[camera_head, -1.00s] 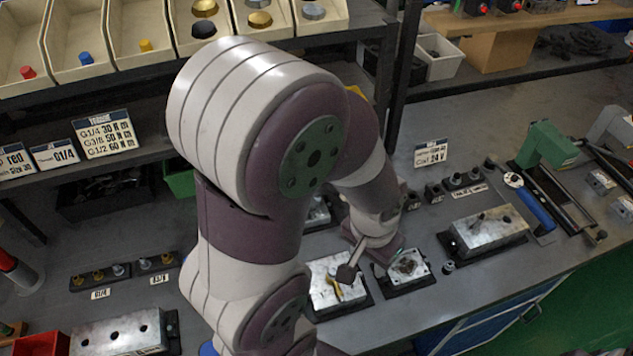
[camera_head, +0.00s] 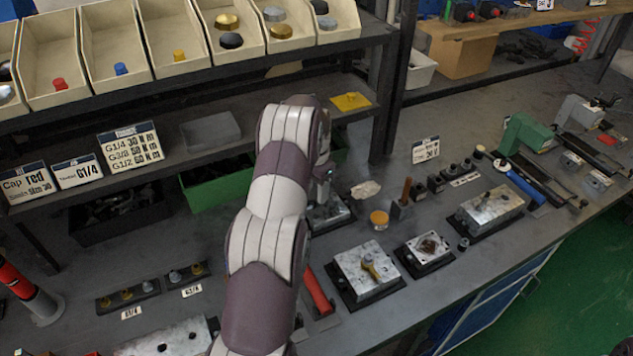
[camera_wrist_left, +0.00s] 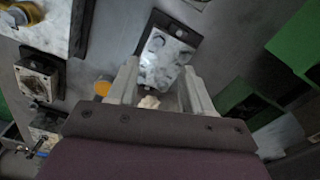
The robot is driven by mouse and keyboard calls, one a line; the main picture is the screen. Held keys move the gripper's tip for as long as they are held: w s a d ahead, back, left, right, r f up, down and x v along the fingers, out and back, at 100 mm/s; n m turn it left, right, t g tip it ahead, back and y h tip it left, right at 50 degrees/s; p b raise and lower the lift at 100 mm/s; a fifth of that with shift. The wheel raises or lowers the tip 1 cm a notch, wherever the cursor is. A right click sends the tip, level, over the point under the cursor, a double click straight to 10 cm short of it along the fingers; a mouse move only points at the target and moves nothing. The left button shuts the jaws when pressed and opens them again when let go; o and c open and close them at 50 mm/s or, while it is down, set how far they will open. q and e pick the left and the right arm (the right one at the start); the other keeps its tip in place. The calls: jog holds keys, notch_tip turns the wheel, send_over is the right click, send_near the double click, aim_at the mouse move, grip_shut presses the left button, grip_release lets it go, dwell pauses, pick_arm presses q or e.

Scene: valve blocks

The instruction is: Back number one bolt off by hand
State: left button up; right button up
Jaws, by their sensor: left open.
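In the head view my left arm reaches in from the bottom, and its links hide most of my left gripper. In the left wrist view the gripper (camera_wrist_left: 160,92) is open, with its pale fingers apart and nothing gripped. A metal valve block on a dark base (camera_wrist_left: 165,58) lies beyond and between the fingertips, with several round bolt heads or holes on top. In the head view the same block (camera_head: 329,214) is partly covered by my arm. I cannot tell which bolt is number one. My right gripper is not in view.
A block with a yellow fitting (camera_head: 368,268), a smaller square-flanged block (camera_head: 425,249) and a longer block (camera_head: 490,209) stand to the right. A red-handled tool (camera_head: 318,291) lies close to my arm. A shelf with bins (camera_head: 115,55) overhangs the back. A yellow round tub (camera_head: 379,219) stands nearby.

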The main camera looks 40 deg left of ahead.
aim_at(318, 216)
pick_arm(q)
jog(key=f, duration=0.2)
jog(key=f+p, duration=0.1)
jog(key=f, duration=0.2)
jog(key=w+f, duration=0.1)
jog(key=f, duration=0.2)
jog(key=shift+d+p, duration=0.1)
jog(key=shift+p, duration=0.3)
jog(key=shift+s+f, duration=0.2)
jog(key=shift+f, duration=0.55)
jog(key=shift+d, duration=0.1)
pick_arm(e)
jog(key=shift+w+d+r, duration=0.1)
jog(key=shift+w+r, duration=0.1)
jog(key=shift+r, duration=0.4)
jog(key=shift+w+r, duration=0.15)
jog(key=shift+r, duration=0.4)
pick_arm(q)
jog(key=shift+w, duration=0.1)
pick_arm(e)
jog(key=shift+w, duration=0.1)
pick_arm(q)
jog(key=shift+f, duration=0.1)
jog(key=c, duration=0.9)
grip_shut()
